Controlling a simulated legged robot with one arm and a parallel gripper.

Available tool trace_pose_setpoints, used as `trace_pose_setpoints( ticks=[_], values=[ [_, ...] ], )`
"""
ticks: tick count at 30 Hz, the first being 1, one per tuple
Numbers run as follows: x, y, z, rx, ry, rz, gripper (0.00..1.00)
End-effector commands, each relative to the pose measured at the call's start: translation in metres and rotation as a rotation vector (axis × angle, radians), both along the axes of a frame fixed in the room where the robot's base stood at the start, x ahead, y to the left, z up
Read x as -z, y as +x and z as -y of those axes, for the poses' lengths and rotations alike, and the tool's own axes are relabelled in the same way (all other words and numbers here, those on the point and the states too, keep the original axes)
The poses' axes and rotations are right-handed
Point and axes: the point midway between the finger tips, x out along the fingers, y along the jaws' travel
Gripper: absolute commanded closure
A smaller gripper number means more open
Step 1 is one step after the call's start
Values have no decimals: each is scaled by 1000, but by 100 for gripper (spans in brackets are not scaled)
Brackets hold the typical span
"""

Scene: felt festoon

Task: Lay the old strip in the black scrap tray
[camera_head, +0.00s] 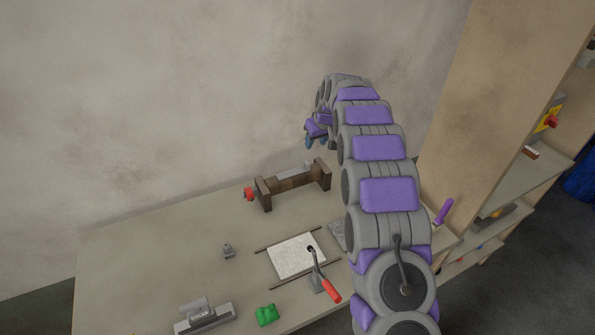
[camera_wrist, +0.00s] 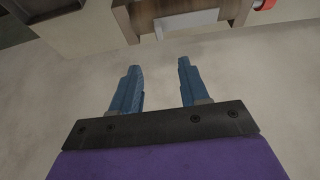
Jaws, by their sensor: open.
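My gripper (camera_wrist: 160,66) is open, with two blue fingers apart and nothing between them. In the head view my gripper (camera_head: 317,141) hangs above the back of the bench, near the wooden stand. The brown wooden stand (camera_head: 264,193) has two upright ends and a red knob; it also shows at the top of the wrist view (camera_wrist: 122,17). A pale grey piece (camera_wrist: 187,23) shows at the stand, ahead of the fingers and apart from them. I cannot tell whether it is the old strip. A dark flat shape (camera_wrist: 38,8) at the top left may be the black scrap tray.
On the bench (camera_head: 150,255) lie a white sheet (camera_head: 292,257) between dark rails, a red-handled tool (camera_head: 330,289), a green lump (camera_head: 266,315) and a grey metal block (camera_head: 205,318). Shelves stand at right. My arm hides part of the bench's right side.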

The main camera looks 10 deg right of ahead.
Motion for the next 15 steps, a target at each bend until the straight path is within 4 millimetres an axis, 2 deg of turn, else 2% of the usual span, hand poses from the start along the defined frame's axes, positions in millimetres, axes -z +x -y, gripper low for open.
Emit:
trace_pose_setpoints(
  ticks=[3,10,15],
  values=[
    [25,8,-3,0,0,-4,55],
    [67,23,-8,-1,0,-8,55],
    [85,32,-11,0,0,-2,55]
  ],
)
